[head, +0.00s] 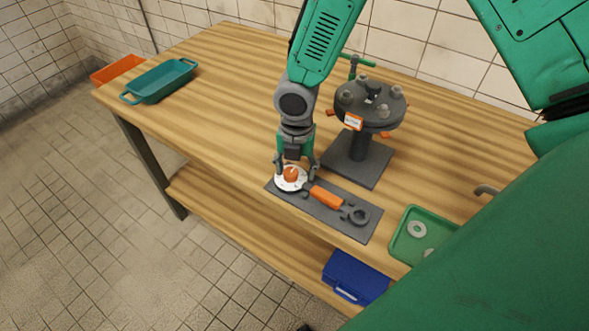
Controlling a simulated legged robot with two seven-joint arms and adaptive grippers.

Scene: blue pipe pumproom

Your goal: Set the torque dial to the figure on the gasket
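A white round dial (287,185) with an orange knob (291,174) sits at the left end of a dark mat (370,227) near the table's front edge. A wrench (327,197) with an orange handle and a dark ring end lies on the same mat, to the right of the dial. My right gripper (296,172) points down over the dial, its fingers apart on either side of the knob; contact is not clear. A dark round flange (383,117) on a stand carries an orange-framed tag (353,121), too small to read. My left gripper is not in view.
A green tray (398,250) holding pale rings (417,229) is at the front right. A teal bin (160,82) stands at the far left, with an orange bin (116,69) beyond it. A blue box (355,278) is below the tabletop.

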